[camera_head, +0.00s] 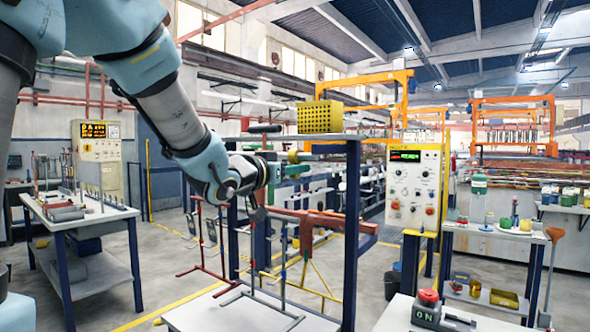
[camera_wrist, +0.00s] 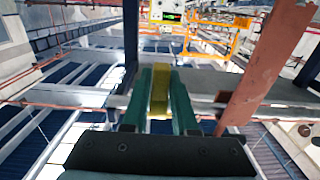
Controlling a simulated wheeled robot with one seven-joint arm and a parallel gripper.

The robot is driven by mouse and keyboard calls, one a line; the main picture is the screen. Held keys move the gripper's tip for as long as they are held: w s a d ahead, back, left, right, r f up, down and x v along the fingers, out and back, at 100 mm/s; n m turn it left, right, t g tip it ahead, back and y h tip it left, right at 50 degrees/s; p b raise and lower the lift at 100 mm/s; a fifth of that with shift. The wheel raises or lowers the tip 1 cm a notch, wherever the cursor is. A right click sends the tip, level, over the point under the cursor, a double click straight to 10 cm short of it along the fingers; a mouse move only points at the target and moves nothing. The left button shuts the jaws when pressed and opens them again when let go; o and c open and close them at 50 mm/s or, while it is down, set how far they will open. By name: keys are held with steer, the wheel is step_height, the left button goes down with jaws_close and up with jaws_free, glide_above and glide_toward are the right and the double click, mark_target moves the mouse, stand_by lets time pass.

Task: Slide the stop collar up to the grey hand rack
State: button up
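My gripper (camera_head: 297,163) is in mid-air at the centre of the head view, pointing right, above a red-brown bar (camera_head: 325,217). In the wrist view its green fingers (camera_wrist: 161,95) stand close on both sides of a yellow piece (camera_wrist: 160,90), which seems to be the stop collar. The yellow piece also shows between the fingers in the head view (camera_head: 298,156).
The red-brown bar also runs close at the right of the wrist view (camera_wrist: 265,65). A blue post (camera_head: 350,235) and a shelf with a yellow perforated block (camera_head: 320,117) stand just right of my gripper. A white table (camera_head: 225,314) lies below.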

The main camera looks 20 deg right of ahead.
jaws_close()
stand_by(1.0)
